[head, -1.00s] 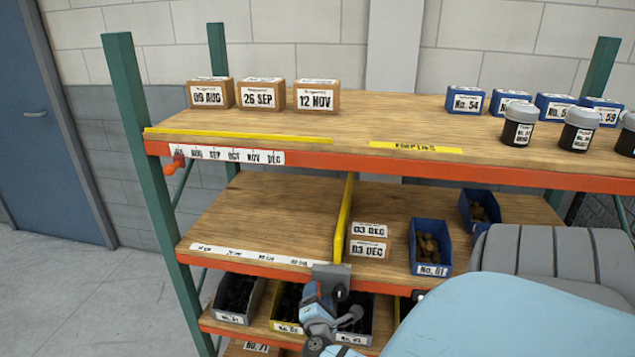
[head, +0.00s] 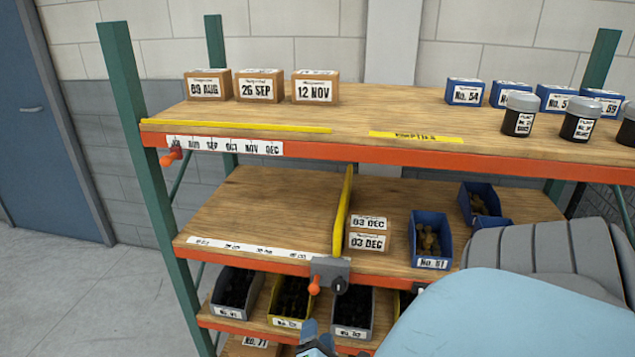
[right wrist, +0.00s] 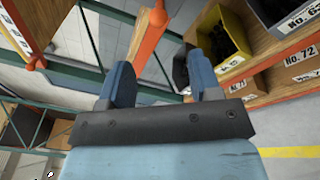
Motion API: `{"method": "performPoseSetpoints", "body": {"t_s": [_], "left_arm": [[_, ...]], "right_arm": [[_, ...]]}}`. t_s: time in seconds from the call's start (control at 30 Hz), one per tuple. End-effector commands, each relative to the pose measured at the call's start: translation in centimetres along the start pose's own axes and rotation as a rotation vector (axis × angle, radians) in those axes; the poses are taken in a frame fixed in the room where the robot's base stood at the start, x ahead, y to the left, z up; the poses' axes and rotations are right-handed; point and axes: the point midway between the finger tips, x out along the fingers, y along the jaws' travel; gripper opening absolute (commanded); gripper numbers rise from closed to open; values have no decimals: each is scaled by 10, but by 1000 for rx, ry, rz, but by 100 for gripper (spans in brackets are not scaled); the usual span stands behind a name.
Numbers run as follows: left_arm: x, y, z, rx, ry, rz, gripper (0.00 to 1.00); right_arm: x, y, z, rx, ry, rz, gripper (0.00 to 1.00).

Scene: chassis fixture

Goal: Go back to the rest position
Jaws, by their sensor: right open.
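My right gripper (head: 318,342) shows only in part at the bottom edge of the head view, in front of the lower shelf's bins. In the right wrist view its two blue fingers (right wrist: 160,82) are spread apart with nothing between them. My left gripper is not in view.
The shelf rack (head: 400,155) stands ahead, with cartons (head: 208,87) and jars on top. Floor at left is clear.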

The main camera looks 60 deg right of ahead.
Motion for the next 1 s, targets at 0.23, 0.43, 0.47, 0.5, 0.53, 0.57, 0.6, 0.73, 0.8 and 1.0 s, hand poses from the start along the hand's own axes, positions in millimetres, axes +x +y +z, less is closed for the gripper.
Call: {"method": "performPoseSetpoints", "body": {"t_s": [0.23,0.43,0.47,0.5,0.53,0.57,0.6,0.73,0.8,1.0], "left_arm": [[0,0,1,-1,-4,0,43],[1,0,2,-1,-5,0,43],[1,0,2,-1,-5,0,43],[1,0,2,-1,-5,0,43],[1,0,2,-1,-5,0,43],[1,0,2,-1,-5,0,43],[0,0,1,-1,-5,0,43],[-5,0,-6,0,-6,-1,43],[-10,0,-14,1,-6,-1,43],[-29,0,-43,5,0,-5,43]], "right_arm": [[-1,0,0,0,0,0,58],[0,0,0,0,0,0,58],[0,0,0,0,0,0,58],[0,0,0,0,0,0,58],[0,0,0,0,0,0,58],[0,0,0,0,1,0,58],[-1,0,0,3,5,-3,58],[-7,-1,-7,71,85,-60,58],[-16,-2,-17,160,181,-131,58],[-77,5,-59,570,540,-447,58]]}}
